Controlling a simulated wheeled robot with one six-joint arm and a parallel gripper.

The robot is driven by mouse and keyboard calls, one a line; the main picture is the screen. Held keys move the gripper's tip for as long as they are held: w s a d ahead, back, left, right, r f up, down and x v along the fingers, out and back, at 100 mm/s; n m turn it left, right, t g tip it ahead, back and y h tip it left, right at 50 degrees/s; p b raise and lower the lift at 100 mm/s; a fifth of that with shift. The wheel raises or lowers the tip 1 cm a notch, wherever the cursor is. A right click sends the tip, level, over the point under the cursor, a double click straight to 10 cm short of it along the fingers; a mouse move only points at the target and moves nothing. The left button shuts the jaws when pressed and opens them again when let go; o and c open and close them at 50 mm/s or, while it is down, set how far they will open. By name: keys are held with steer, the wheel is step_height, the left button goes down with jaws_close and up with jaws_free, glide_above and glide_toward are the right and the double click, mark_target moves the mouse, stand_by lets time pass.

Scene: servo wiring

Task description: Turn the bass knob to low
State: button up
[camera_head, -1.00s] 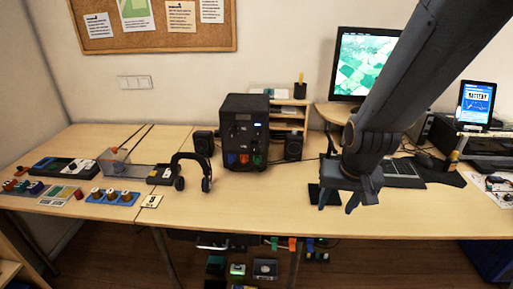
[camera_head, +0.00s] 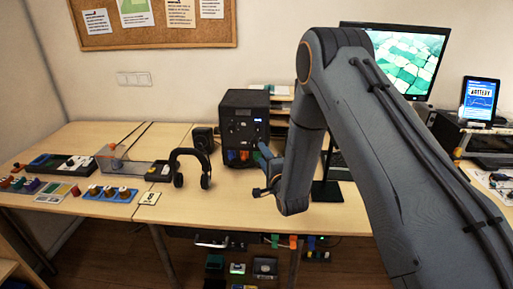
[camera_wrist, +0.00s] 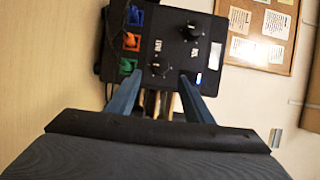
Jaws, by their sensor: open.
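A black box (camera_head: 238,105) stands at the back middle of the desk. In the wrist view its panel (camera_wrist: 215,45) appears turned sideways, with two black knobs. One knob (camera_wrist: 191,32) is farther from my gripper; the other knob (camera_wrist: 160,65) lies close to the gap between my fingertips in the picture. The small white labels are too blurred to tell which is bass. My gripper (camera_wrist: 158,88) is open and empty, its blue-grey fingers pointing at the panel. No contact is visible. In the head view my gripper (camera_head: 264,172) is at the box's lower right front.
Blue, orange (camera_wrist: 131,41) and green clips line the box's lower part. Headphones (camera_head: 190,168) on a stand are left of the box, with a small speaker (camera_head: 203,138) behind. My arm hides much of the right desk and part of the monitor (camera_head: 405,62).

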mark_target(255, 143)
steer(key=shift+p+x, duration=0.9)
steer(key=shift+x, duration=2.95)
steer(key=c, duration=1)
steer(key=shift+c, duration=0.2)
